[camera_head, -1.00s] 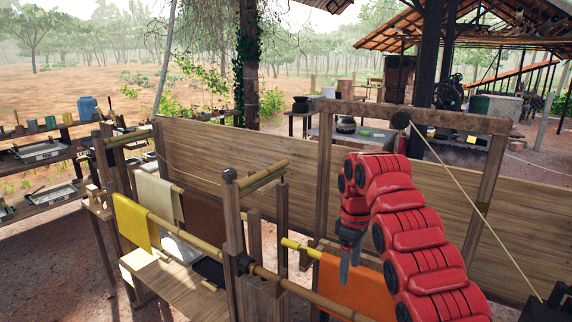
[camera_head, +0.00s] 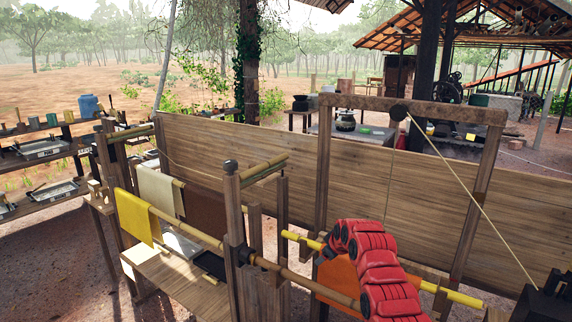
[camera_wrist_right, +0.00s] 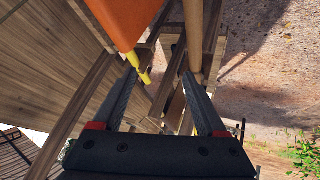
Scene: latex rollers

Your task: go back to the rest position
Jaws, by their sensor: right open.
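My right arm (camera_head: 375,270) is red and reaches in low at the right of the head view, in front of an orange sheet (camera_head: 338,272). My left gripper is not in view.
A wooden frame with a roller pole (camera_head: 300,278) stands around the arm. Yellow (camera_head: 138,215) and cream (camera_head: 160,190) sheets hang at the left, over a wooden bench (camera_head: 180,285). A plank wall (camera_head: 425,200) runs behind. Shelves with trays (camera_head: 45,150) stand far left.

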